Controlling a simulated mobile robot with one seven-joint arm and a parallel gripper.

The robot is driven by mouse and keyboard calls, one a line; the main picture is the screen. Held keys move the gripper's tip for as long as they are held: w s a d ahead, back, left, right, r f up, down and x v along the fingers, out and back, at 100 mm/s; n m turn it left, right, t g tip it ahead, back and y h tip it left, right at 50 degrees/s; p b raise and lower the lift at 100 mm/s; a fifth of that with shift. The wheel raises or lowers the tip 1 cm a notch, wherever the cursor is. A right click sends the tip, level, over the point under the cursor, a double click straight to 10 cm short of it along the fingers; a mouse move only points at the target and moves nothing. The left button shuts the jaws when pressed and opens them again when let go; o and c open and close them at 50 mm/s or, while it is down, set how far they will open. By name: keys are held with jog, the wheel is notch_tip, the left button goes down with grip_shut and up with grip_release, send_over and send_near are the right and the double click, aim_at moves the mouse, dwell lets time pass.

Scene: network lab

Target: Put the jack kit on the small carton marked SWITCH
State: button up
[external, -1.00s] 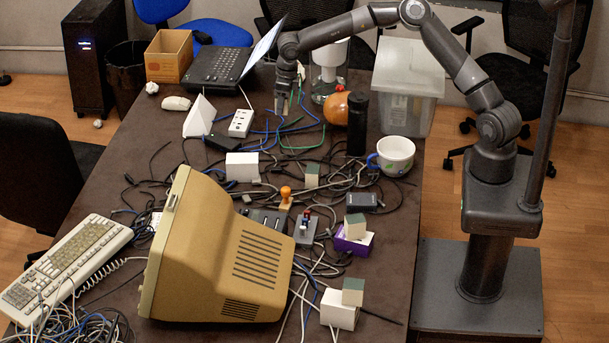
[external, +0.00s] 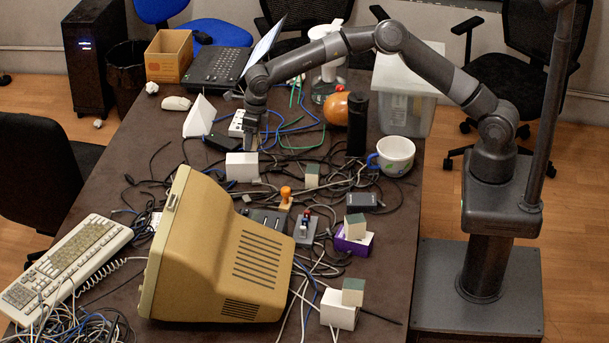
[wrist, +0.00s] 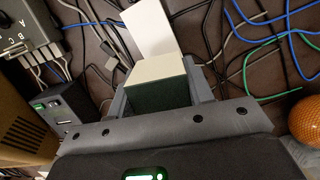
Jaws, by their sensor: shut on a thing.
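My gripper (external: 250,145) is shut on a small box with a cream top and dark green side, which I take for the jack kit (wrist: 158,86). It sits between the two fingers in the wrist view; in the external view I can hardly make it out. A plain white carton (external: 242,167) stands just below the gripper in the external view. A white surface (wrist: 152,27) shows directly beyond the held box in the wrist view. Whether they touch, I cannot tell. No SWITCH marking is readable on the sides I see.
Similar green-and-cream boxes stand on the table (external: 312,176), on a purple-and-white box (external: 352,241) and on a white carton (external: 338,309).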

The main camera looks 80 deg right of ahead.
aim_at(251, 159)
jog(key=shift+w+a+f, duration=0.15)
jog(key=shift+a+f, duration=0.15)
jog(key=shift+f, duration=1.9)
jog(key=o, duration=1)
jog(key=shift+f, duration=0.15)
jog(key=shift+o, duration=0.2)
